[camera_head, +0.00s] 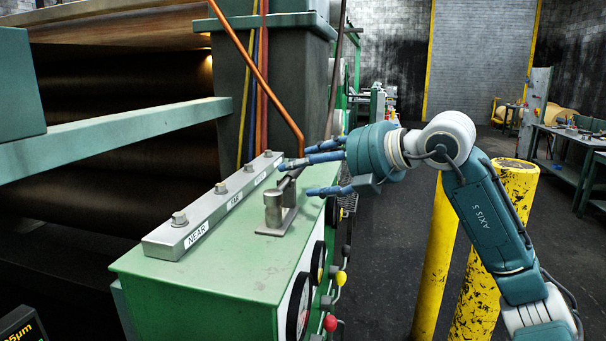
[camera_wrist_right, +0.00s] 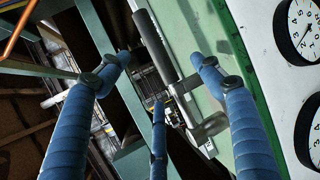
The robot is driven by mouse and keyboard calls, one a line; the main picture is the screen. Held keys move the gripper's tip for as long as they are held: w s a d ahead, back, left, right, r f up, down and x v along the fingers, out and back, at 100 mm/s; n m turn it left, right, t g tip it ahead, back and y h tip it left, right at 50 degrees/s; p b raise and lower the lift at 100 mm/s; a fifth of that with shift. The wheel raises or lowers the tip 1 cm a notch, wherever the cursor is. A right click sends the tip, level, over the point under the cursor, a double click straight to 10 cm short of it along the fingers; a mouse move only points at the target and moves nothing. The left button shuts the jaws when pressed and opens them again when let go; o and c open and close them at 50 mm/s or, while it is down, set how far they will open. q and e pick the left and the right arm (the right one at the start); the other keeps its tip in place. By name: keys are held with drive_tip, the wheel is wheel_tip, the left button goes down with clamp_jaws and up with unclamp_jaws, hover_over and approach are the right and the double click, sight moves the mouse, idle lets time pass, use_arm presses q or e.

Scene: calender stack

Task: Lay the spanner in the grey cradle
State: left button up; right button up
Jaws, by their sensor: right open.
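The spanner (camera_head: 273,205) has a grey cylindrical head and a dark handle. It appears to lie on the grey cradle (camera_head: 270,230), a metal stand with a flat base plate on the green cabinet top. In the right wrist view the dark handle (camera_wrist_right: 155,45) runs lengthwise, with a grey crosswise head (camera_wrist_right: 208,127). My right gripper (camera_head: 302,178) is at the far end of the handle. Its blue fingers are spread open, on both sides of the handle in the wrist view (camera_wrist_right: 160,72). I cannot tell whether any finger touches it. My left gripper is out of view.
A grey bar (camera_head: 215,205) with several bolts and labels such as NEAR runs along the left of the cabinet top (camera_head: 190,275). Orange and blue pipes (camera_head: 262,80) rise behind. Gauges and knobs line the cabinet's right face. Yellow posts (camera_head: 480,250) stand at right.

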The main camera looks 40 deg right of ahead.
drive_tip(key=b+v, duration=0.1)
drive_tip(key=v, duration=0.2)
drive_tip(key=shift+s+r, duration=0.1)
drive_tip(key=shift+s, duration=0.2)
idle(0.3)
idle(0.4)
